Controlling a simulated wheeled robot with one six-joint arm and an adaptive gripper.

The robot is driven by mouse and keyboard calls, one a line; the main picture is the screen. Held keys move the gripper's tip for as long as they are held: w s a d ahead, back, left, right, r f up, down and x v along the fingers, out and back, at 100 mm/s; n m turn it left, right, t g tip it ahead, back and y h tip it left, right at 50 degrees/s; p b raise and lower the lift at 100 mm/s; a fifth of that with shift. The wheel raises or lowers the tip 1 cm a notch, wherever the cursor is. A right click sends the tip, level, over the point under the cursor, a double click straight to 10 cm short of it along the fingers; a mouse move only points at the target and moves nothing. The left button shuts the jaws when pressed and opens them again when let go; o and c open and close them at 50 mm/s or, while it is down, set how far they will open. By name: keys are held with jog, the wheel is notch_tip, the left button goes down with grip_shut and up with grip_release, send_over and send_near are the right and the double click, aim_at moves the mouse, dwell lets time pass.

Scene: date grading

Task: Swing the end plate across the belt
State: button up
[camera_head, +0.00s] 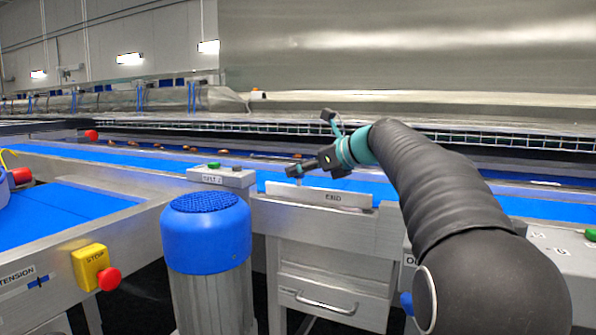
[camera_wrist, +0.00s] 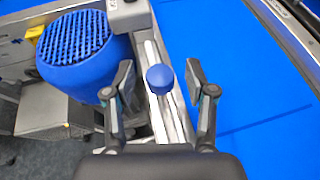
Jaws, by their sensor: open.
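The end plate (camera_head: 335,195), a metal strip marked END, stands along the near edge of the blue belt (camera_head: 450,203). In the wrist view a round blue knob (camera_wrist: 160,78) sits over the plate's metal strip (camera_wrist: 172,120). My gripper (camera_wrist: 159,84) is open, with one finger on each side of the knob and a visible gap to both. In the head view my gripper (camera_head: 297,172) is over the left part of the plate, and the knob cannot be made out there. Whether the fingertips are level with the knob or above it is unclear.
A blue-capped motor (camera_head: 206,235) stands left of the plate, below a grey box with a green button (camera_head: 222,176). A yellow stop box (camera_head: 92,268) is at lower left. Several brown dates (camera_head: 223,152) lie further back. The belt beside the plate looks clear.

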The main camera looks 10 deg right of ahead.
jog(key=shift+w+a+f, duration=0.25)
jog(key=shift+w+a, duration=0.15)
jog(key=shift+w, duration=0.1)
grip_shut()
